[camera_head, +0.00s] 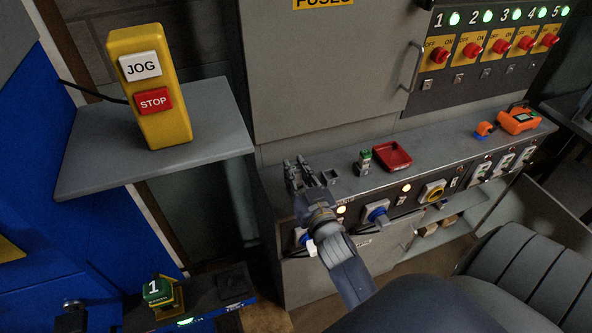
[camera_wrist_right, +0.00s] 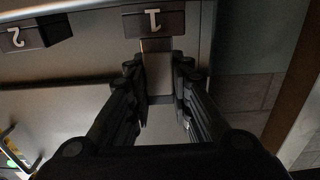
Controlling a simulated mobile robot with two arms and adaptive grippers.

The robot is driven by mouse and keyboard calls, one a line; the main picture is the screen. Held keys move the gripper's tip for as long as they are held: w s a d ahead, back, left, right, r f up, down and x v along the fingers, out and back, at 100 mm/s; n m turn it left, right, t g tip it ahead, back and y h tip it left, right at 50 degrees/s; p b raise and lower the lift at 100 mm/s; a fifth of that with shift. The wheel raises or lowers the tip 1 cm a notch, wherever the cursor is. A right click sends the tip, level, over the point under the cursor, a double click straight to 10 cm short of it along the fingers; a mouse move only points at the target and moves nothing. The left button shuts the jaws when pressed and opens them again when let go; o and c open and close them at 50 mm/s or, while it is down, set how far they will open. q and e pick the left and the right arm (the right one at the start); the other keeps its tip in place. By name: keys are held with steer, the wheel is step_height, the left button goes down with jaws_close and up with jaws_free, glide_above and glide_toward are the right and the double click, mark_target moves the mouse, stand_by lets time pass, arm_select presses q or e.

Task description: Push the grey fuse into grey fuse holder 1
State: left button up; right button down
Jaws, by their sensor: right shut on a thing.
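My right gripper (camera_head: 296,174) is over the left end of the grey cabinet ledge. In the right wrist view its two fingers (camera_wrist_right: 159,75) stand on either side of a grey fuse (camera_wrist_right: 158,62), shut on it. The fuse's far end meets the front of a dark holder marked 1 (camera_wrist_right: 154,22), grey fuse holder 1. How deep the fuse sits cannot be told. A second dark holder marked 2 (camera_wrist_right: 32,36) is to its left. In the head view my gripper hides the fuse and holder 1. My left gripper is not in view.
The ledge (camera_head: 449,132) also carries a small green-topped item (camera_head: 365,161), a red tray (camera_head: 392,157) and an orange device (camera_head: 518,120). A cabinet door (camera_head: 325,70) rises behind. A yellow JOG/STOP box (camera_head: 150,85) stands on a shelf (camera_head: 90,162) at left.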

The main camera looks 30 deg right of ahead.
steer(key=shift+f+b, duration=0.55)
steer(key=shift+f, duration=0.25)
steer(key=c, duration=1.4)
jaws_free()
steer(key=shift+o, duration=0.2)
steer(key=shift+s+f, duration=0.1)
steer(key=shift+s, duration=0.2)
steer(key=v, duration=0.7)
steer(key=shift+a, duration=0.1)
